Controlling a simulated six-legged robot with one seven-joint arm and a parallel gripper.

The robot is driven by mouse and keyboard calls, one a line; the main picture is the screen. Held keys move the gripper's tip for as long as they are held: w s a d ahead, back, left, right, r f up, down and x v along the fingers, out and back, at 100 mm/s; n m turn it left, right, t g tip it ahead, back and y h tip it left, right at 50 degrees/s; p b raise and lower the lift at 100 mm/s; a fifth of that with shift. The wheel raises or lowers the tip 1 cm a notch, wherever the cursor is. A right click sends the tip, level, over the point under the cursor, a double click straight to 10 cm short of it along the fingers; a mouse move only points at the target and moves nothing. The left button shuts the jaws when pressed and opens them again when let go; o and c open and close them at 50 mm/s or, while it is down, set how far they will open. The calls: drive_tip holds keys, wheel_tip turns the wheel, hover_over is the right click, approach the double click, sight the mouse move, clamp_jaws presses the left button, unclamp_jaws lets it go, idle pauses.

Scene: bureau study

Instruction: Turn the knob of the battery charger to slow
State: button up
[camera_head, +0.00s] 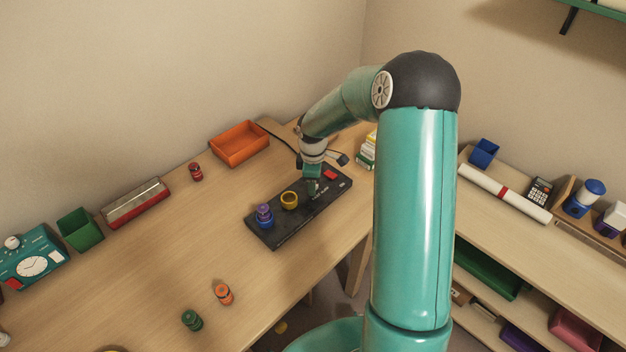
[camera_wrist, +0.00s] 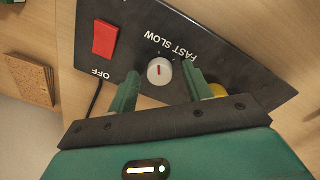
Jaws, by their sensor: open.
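The battery charger is a long black panel (camera_head: 322,207), lying on the wooden desk in the head view. It also fills much of the wrist view (camera_wrist: 225,68). Its white round knob (camera_wrist: 159,72) has a red line, upright in the wrist view, beside the printed words FAST and SLOW. I cannot tell surely which word the line points to. My gripper (camera_wrist: 160,74) is open, with its two green fingers on either side of the knob and visible gaps to it. In the head view my gripper (camera_head: 312,186) is over the charger and hides the knob.
A red switch (camera_wrist: 104,38) marked OFF sits near the knob. A purple-blue cell (camera_head: 264,216) and a yellow ring-shaped piece (camera_head: 289,199) are on the charger's near end. An orange tray (camera_head: 239,145) stands behind.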

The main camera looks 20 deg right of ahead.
wheel_tip(320, 180, up, 14)
drive_tip(key=shift+s, duration=0.25)
drive_tip(key=shift+a, duration=0.15)
idle(0.4)
wheel_tip(320, 180, up, 6)
drive_tip(key=m+h, duration=0.1)
drive_tip(key=m, duration=0.1)
hover_over(309, 205)
drive_tip(key=s+a+r+m+t, duration=0.2)
drive_tip(key=s+a+r+m, duration=0.15)
drive_tip(key=s+r, duration=0.4)
drive_tip(key=s+a+r+m+t, duration=0.1)
drive_tip(key=s+a+m, duration=0.1)
drive_tip(key=s, duration=0.5)
drive_tip(key=s+a+m+t+y, duration=0.1)
drive_tip(key=s+m+t, duration=0.1)
drive_tip(key=s+m, duration=0.3)
drive_tip(key=s, duration=0.3)
drive_tip(key=shift+a+r, duration=0.35)
drive_tip(key=shift+r, duration=0.05)
drive_tip(key=shift+w+d, duration=0.1)
drive_tip(key=shift+d, duration=0.1)
